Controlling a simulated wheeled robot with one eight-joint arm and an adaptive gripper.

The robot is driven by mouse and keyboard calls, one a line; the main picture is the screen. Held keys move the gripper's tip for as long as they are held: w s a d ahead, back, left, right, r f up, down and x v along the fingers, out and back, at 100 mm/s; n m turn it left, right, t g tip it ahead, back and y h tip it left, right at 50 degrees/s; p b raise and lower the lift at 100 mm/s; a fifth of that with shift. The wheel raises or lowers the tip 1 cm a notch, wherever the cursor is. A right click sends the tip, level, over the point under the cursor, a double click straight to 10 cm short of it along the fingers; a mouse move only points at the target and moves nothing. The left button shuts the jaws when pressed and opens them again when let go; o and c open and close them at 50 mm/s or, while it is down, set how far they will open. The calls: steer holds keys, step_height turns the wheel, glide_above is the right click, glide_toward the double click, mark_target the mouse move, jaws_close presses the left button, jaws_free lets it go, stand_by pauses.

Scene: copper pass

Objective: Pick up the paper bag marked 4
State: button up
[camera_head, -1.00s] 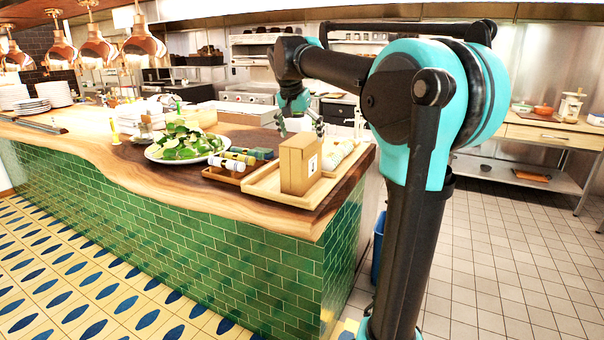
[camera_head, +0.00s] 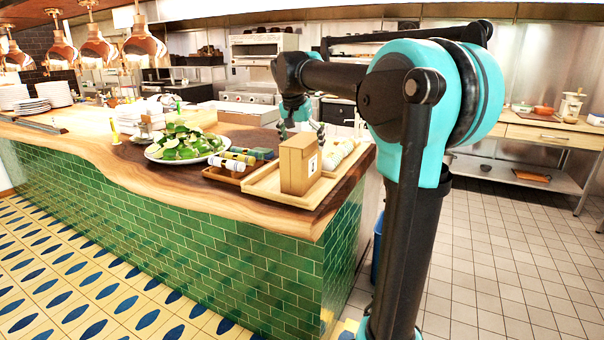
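A brown paper bag (camera_head: 297,165) stands upright on a wooden tray (camera_head: 262,181) near the right end of the counter. A white label with a dark mark shows on its right face; the mark is too small to read. My gripper (camera_head: 303,131) hangs pointing down from the teal wrist, just behind and above the bag. Its fingers are spread, one on each side of the bag's top in the picture. The bag hides part of the gripper, and I cannot tell whether they touch.
White wrapped items (camera_head: 336,152) lie on the tray right of the bag. A small tray of wrapped rolls (camera_head: 229,168) and a plate of green leaves (camera_head: 183,143) stand to the left. A white box (camera_head: 236,113) stands behind. Copper lamps (camera_head: 143,46) hang at the far left.

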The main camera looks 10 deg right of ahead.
steer(key=shift+c, duration=0.6)
steer(key=c, duration=1.2)
